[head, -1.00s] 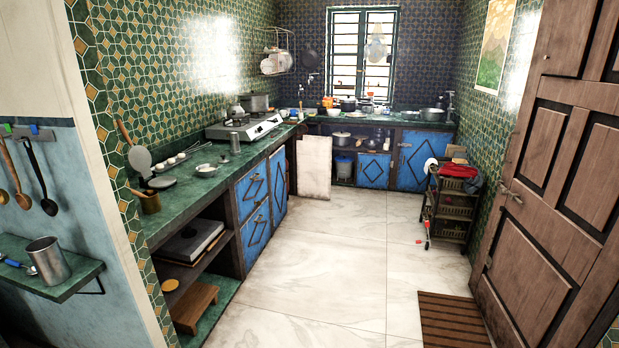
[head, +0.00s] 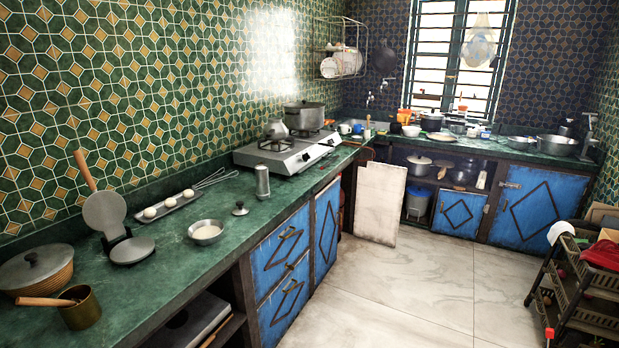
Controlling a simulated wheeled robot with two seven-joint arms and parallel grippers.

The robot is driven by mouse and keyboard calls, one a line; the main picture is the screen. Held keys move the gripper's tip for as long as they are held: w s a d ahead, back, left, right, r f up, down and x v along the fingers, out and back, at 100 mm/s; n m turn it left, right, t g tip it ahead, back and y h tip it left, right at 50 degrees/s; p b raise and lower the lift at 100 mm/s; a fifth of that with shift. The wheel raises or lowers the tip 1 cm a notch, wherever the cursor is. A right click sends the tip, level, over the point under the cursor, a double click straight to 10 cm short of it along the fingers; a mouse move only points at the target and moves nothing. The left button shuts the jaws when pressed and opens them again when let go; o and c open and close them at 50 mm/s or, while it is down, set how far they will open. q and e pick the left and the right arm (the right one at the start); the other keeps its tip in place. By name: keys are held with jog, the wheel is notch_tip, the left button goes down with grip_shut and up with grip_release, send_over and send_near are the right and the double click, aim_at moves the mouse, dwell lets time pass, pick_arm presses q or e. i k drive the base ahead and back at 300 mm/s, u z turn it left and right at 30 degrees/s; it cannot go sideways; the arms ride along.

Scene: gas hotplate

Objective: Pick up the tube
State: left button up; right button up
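No tube can be made out for certain. A thin reddish-brown curved thing (head: 367,151) at the counter edge, right of the gas hotplate, may be it, but it is too small to tell. The steel two-burner gas hotplate (head: 290,153) stands on the green counter against the tiled wall. Neither of my grippers is in view.
A white board (head: 380,204) leans by the corner. A rack trolley (head: 580,288) stands right. The floor (head: 410,290) between is clear.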

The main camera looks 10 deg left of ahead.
aim_at(263, 192)
jog(key=i, duration=1.5)
